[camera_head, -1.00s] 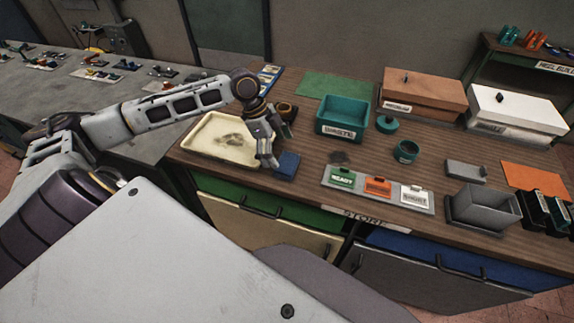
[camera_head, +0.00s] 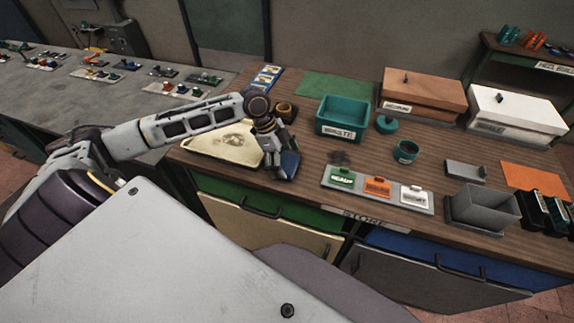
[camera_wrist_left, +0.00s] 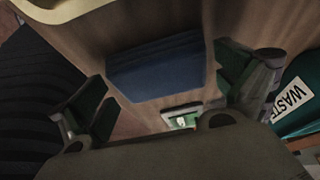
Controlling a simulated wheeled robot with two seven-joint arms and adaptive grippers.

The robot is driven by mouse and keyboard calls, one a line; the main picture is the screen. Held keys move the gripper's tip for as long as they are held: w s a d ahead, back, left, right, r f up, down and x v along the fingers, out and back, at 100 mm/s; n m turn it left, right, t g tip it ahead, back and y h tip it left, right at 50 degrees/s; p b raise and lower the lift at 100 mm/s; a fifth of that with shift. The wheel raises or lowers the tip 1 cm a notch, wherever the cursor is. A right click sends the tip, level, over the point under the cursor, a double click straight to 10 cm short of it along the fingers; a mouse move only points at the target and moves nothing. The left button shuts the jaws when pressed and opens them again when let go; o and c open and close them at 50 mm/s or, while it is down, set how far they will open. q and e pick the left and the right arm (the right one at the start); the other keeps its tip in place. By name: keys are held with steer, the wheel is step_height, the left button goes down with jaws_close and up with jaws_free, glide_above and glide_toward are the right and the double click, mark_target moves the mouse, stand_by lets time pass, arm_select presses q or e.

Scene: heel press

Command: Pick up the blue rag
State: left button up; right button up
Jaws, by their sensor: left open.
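The blue rag (camera_head: 290,164) is a small folded dark blue cloth. It lies on the wooden bench just right of the cream tray, close to the front edge. In the left wrist view the rag (camera_wrist_left: 157,68) lies ahead, between the two fingers. My left gripper (camera_head: 280,172) is over the rag, pointing down, and hides part of it. Its fingers (camera_wrist_left: 160,105) are spread apart with nothing gripped; I cannot tell whether they touch the rag. My right gripper is not in view.
A cream tray (camera_head: 208,151) is left of the gripper, with a brown cup (camera_head: 286,111) behind it. A teal waste bin (camera_head: 343,117) stands behind to the right. A label plate (camera_head: 345,180) lies right of the rag. The bench between rag and bin is mostly clear.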

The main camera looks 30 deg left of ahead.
mark_target(285, 162)
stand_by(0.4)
arm_select(q)
steer(key=c, duration=0.7)
step_height(285, 162, up, 10)
stand_by(0.6)
